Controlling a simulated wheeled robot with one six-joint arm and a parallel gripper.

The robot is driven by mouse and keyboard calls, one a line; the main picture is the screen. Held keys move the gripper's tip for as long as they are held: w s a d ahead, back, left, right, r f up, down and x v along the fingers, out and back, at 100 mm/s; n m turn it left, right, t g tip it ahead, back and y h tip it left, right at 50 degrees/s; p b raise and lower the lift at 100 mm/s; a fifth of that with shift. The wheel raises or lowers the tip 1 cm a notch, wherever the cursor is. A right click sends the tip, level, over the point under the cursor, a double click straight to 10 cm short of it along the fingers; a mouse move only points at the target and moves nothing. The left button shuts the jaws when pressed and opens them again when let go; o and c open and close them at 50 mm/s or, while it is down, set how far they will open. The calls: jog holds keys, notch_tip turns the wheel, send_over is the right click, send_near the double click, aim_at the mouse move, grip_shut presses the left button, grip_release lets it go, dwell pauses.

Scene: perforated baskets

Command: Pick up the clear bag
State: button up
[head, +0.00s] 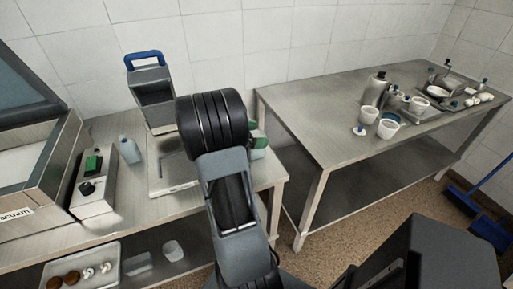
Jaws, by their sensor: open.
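I cannot clearly make out a clear bag. Two pale, flat patches lie on the lower shelf under the left table, one (138,264) beside a tray and one (173,250) further right. They could be clear bags, but they are too small and faint to tell. My arm rises through the middle of the head view and hides part of the left table. My gripper does not show in this view.
The left steel table (190,205) holds a vacuum machine (40,195), a switch box (92,190), a bottle (130,150) and a blue-handled container (152,90). A white tray (82,285) sits below.

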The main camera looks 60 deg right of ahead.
jog(key=shift+c, duration=0.3)
jog(key=c, duration=1.3)
